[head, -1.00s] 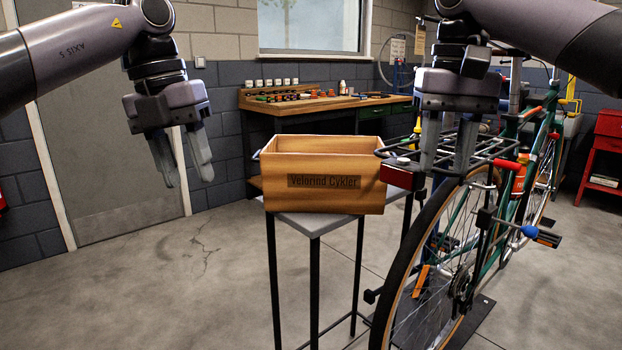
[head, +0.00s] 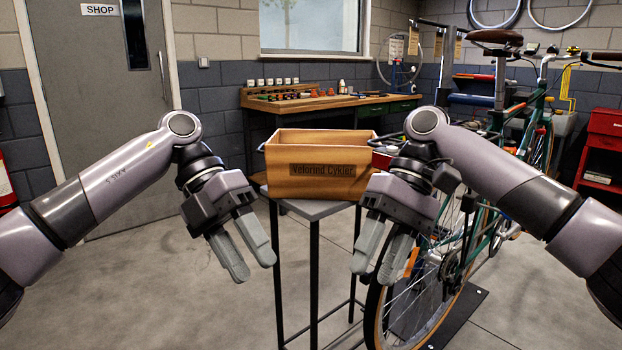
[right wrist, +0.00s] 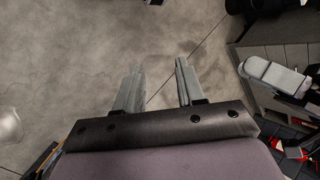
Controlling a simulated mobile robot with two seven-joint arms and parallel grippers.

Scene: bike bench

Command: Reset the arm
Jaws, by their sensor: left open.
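My left gripper (head: 246,246) is open and empty, hanging left of the small stand with its fingers pointing down. My right gripper (head: 378,256) is in front of the bike's rear wheel, fingers pointing down. In the right wrist view the right gripper (right wrist: 157,84) has its two fingers apart with only bare floor between them. A wooden crate (head: 321,182) marked "Velorind Cykler" sits on the stand, behind and between the two grippers, apart from the left one. The right arm hides part of the bike's rear rack.
The stand (head: 314,211) has thin black legs. The green bike (head: 497,235) stands close on the right, partly behind my right arm. A workbench (head: 330,103) with tools is along the back wall. A red cabinet (head: 604,140) is at far right. The floor at left is clear.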

